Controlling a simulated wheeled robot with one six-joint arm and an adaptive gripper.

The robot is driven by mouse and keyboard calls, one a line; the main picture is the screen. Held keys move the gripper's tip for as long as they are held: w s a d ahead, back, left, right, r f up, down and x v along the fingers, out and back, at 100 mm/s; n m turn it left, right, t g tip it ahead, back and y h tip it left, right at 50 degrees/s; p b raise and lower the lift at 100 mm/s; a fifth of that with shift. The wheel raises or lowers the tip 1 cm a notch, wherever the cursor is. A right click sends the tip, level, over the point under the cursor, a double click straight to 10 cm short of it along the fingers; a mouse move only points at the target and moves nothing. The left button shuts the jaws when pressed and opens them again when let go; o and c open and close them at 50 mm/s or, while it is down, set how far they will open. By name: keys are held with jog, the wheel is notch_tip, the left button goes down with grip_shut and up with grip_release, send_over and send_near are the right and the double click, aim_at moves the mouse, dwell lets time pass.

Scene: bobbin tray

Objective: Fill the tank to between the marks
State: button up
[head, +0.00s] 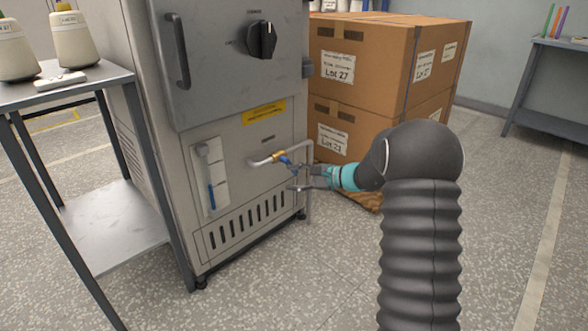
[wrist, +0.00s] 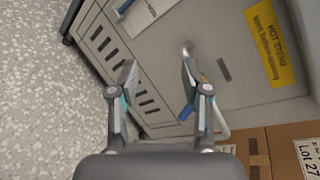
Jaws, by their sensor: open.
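A grey steam cabinet (head: 272,207) has a tall sight gauge (head: 205,160) on its lower front. A blue column (head: 211,196) fills about the lower part of the gauge; its marks are too small to read. A pipe with a brass fitting sticks out to the right of the gauge and carries a blue valve lever (head: 286,161). My gripper (head: 297,178) is open just beside the lever and pipe. In the wrist view my gripper (wrist: 158,72) shows empty, fingers spread. The lever (wrist: 187,112) is partly hidden behind the right finger. Contact cannot be told.
A yellow warning label (head: 264,112) and a black knob (head: 261,39) are on the cabinet. Cardboard boxes (head: 365,75) stand on a pallet behind my gripper. A side table (head: 60,90) with thread cones is at left. The floor at front is clear.

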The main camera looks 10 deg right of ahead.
jog(key=w+d+f+m+t+h+p, duration=0.1)
jog(key=w+d+f+m+t+h, duration=0.1)
jog(key=w+d+f+m+t, duration=0.75)
jog(key=w+a+g, duration=0.1)
jog(key=w+a, duration=0.1)
jog(key=w, duration=0.2)
jog(key=w+a+f+n+g, duration=0.1)
jog(key=w+a, duration=0.1)
jog(key=w, duration=0.2)
jog(key=w+a+f+n+g, duration=0.1)
jog(key=w+a, duration=0.1)
jog(key=w, duration=0.2)
jog(key=shift+w+a, duration=0.1)
jog(key=shift+a, duration=0.1)
grip_shut()
